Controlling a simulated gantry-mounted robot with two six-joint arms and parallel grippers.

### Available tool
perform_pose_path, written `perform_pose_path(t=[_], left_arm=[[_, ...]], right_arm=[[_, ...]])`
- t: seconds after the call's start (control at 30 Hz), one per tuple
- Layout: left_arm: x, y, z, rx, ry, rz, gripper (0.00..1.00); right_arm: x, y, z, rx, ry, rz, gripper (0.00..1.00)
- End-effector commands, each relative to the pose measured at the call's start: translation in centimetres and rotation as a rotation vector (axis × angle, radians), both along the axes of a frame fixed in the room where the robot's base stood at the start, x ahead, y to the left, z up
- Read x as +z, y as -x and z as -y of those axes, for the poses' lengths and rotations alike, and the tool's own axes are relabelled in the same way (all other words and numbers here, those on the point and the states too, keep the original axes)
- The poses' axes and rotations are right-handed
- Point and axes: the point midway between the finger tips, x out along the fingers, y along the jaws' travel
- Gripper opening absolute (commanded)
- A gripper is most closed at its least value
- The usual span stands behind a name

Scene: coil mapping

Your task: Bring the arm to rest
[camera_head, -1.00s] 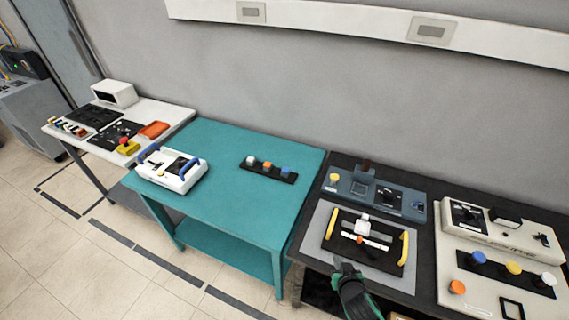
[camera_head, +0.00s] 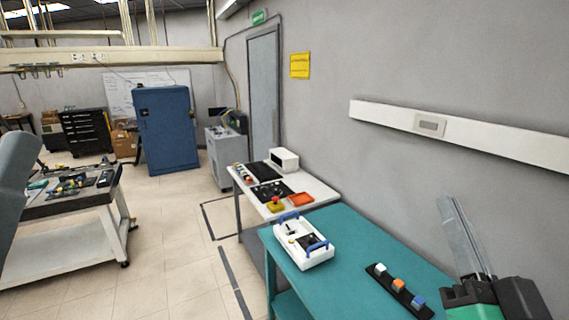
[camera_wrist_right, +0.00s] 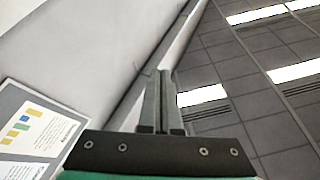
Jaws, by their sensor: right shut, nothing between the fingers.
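My right gripper (camera_head: 458,235) is raised at the lower right of the head view, fingers pointing up. It is in front of the grey wall, and the teal table (camera_head: 345,222) shows to its left. In the right wrist view its two fingers (camera_wrist_right: 164,78) are together with nothing between them, pointing toward the ceiling. A grey-blue part at the left edge of the head view may be my left arm; my left gripper does not show.
A white box with blue handles (camera_head: 302,241) and a black strip with coloured blocks (camera_head: 399,287) lie on the teal table. A white table (camera_head: 316,187) stands behind. A workbench (camera_head: 60,206) and blue cabinet (camera_head: 167,128) are at left; open floor lies between.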

Motion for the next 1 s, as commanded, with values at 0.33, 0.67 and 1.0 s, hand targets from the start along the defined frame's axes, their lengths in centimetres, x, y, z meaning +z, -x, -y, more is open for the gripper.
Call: perform_pose_path(t=[0.33,0.67,1.0], left_arm=[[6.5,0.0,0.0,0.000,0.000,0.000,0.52],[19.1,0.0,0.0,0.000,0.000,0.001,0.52],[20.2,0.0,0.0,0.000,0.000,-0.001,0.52]], right_arm=[[17.8,10.6,-4.1,-0.013,0.290,0.365,0.00],[30.3,10.4,-4.0,-0.013,0.288,0.359,0.00],[31.3,10.4,-4.0,-0.013,0.288,0.358,0.00]])
